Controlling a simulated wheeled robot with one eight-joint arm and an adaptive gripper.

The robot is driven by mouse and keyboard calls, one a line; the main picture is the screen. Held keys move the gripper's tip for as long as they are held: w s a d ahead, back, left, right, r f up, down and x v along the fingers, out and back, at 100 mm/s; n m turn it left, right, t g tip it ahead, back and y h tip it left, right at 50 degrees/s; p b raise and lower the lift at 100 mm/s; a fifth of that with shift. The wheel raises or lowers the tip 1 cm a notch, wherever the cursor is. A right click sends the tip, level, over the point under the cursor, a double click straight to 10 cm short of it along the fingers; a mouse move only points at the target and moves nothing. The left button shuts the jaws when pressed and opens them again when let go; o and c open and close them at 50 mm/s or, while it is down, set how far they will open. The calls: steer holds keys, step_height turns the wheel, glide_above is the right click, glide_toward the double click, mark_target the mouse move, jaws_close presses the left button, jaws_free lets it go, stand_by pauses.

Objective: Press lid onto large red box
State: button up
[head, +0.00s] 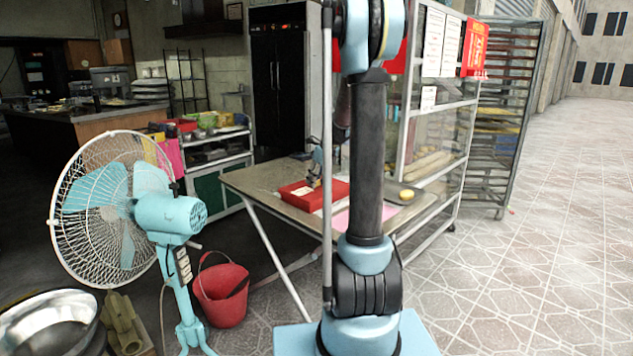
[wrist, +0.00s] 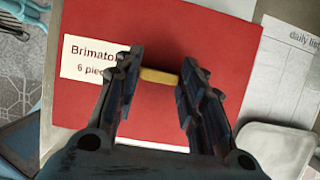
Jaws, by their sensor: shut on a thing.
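A red lid (wrist: 215,40) with a white label reading "Brimato…" fills most of the wrist view. A short yellow handle (wrist: 158,77) is at its middle. My gripper (wrist: 161,72) is shut on this handle, with a finger at each end. In the head view, a red box (head: 300,197) with a pale label lies on the worktable, and my gripper (head: 316,178) is over it. The lid and box look like one red shape there, so I cannot tell whether the lid is seated. My arm hides part of this area.
The worktable (head: 262,192) stands by a glass-sided cabinet (head: 432,130). A "daily list" sheet (wrist: 296,62) lies right of the lid in the wrist view. A yellow round item (head: 407,195) is on the table's right. A fan (head: 120,205) and red bucket (head: 222,292) stand at left.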

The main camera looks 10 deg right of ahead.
steer(key=shift+f, duration=0.4)
stand_by(0.3)
steer(key=o, duration=1.7)
steer(key=shift+r, duration=3.5)
